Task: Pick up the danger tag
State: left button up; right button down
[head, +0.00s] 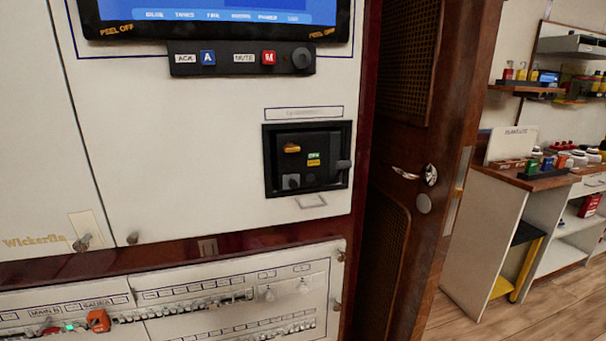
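I cannot make out a danger tag for certain. A small orange-red piece (98,320) sits on the breaker row at the lower left, beside a green light; it is too small to tell what it is. A red item (590,205) with pale marks stands on the lower shelf at the far right; I cannot tell whether it is a tag. Neither of my grippers is in view.
A white cabinet front holds a screen (215,14), a button strip (242,58) and a black recessed switch panel (307,158). A brown wooden door (405,120) stands to its right. Beyond are a workbench (520,176) with small coloured items, wall shelves and clear wooden floor.

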aim_at(508, 73)
jog(key=z, duration=1.25)
